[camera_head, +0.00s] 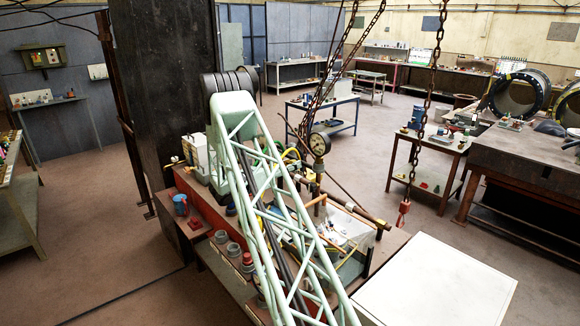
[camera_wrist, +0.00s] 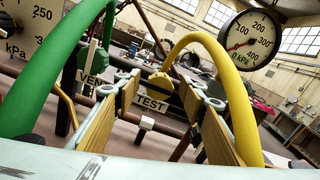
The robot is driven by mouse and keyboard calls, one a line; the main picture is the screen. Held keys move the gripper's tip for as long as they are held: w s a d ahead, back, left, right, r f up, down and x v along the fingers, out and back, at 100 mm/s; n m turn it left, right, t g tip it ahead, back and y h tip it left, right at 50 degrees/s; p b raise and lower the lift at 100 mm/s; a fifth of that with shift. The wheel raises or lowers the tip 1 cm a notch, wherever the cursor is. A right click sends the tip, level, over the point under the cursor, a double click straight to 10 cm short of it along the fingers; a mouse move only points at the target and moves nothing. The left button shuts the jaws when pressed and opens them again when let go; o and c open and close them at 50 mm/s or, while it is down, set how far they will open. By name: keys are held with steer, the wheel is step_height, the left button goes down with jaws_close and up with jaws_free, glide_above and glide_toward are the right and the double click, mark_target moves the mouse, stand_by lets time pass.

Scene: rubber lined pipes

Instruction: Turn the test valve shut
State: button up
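My gripper (camera_wrist: 163,92) is open in the wrist view, with tan pads on both fingers and nothing held between them. A white TEST label (camera_wrist: 151,103) shows between the fingers, farther off. Just above it is a yellow fitting (camera_wrist: 160,79), where a yellow hose (camera_wrist: 212,42) ends; I cannot tell if it is part of the test valve. The valve's handle and its position are not clear. A VENT label (camera_wrist: 92,75) is left of the left finger, beside a green hose (camera_wrist: 40,85). In the head view my arm's lattice hides the gripper.
A gauge (camera_wrist: 249,40) stands at the upper right of the wrist view, another (camera_wrist: 30,32) at the upper left. In the head view a gauge (camera_head: 320,144) rises above the cluttered pipe bench. Chains (camera_head: 430,90) hang nearby. A white panel (camera_head: 438,285) lies at front right.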

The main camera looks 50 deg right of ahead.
steer(key=shift+c, duration=0.4)
steer(key=c, duration=0.8)
steer(key=shift+f+m+b, duration=0.15)
steer(key=shift+m+b, duration=0.65)
steer(key=shift+b, duration=0.55)
steer(key=shift+s+a+f+m+b, duration=0.1)
steer(key=shift+s+m+b, duration=0.1)
steer(key=shift+m+b, duration=4.65)
steer(key=shift+s+f+m+b, duration=0.15)
steer(key=shift+m+b, duration=3)
steer(key=shift+b, duration=3.3)
steer(key=shift+o, duration=0.2)
steer(key=shift+r+m, duration=0.15)
steer(key=shift+m, duration=0.15)
steer(key=shift+c, duration=0.2)
